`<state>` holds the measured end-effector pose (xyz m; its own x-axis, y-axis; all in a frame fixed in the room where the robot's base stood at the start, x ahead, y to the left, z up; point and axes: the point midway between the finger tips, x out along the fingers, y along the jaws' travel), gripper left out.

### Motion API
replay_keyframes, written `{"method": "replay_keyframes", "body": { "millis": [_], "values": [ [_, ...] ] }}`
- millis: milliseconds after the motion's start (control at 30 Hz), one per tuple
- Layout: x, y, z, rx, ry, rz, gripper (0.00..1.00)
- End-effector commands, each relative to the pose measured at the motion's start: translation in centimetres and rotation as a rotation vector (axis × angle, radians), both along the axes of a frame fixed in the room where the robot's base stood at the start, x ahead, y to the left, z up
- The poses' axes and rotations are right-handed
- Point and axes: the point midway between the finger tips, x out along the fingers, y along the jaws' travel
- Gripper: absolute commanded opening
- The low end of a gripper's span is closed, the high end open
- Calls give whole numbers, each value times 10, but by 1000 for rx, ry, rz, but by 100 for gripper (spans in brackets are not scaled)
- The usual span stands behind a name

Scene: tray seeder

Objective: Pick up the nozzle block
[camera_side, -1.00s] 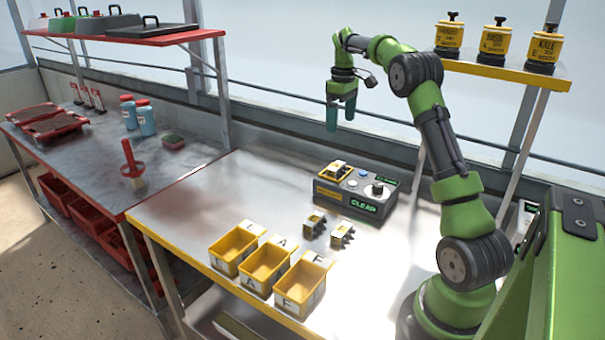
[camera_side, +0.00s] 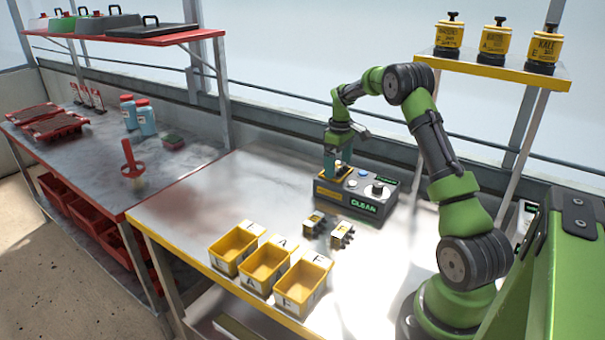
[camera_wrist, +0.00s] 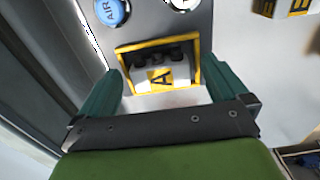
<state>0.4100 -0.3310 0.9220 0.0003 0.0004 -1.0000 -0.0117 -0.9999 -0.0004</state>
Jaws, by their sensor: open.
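A nozzle block marked A (camera_wrist: 160,77) sits in the yellow-edged recess (camera_wrist: 197,75) of the grey CLEAN station, seen in the wrist view. My gripper (camera_side: 337,168) is open and lowered over the left end of the station (camera_side: 374,207). In the wrist view, the two teal fingers of my gripper (camera_wrist: 163,72) stand left and right of the recess, with the block between them. I cannot tell how close they are to its sides. In the side view the fingers mostly hide this block. Two other nozzle blocks (camera_side: 314,223) (camera_side: 342,236) stand on the table in front of the station.
Three yellow bins (camera_side: 234,250) (camera_side: 263,268) (camera_side: 303,286) line the table's front edge. A blue AIR button (camera_wrist: 112,11) is close to the recess. Yellow canisters (camera_side: 449,36) stand on a shelf above at the right. The left of the steel table is clear.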

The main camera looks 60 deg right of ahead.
Motion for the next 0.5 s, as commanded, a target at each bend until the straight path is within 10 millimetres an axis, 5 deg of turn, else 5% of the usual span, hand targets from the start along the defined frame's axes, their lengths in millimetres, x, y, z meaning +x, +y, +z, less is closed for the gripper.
{"method": "replay_keyframes", "body": {
  "millis": [233, 500],
  "values": [
    [0, 0, -2, 0, 0, 0, 100],
    [0, 0, -2, 0, 0, 0, 59]
  ]
}}
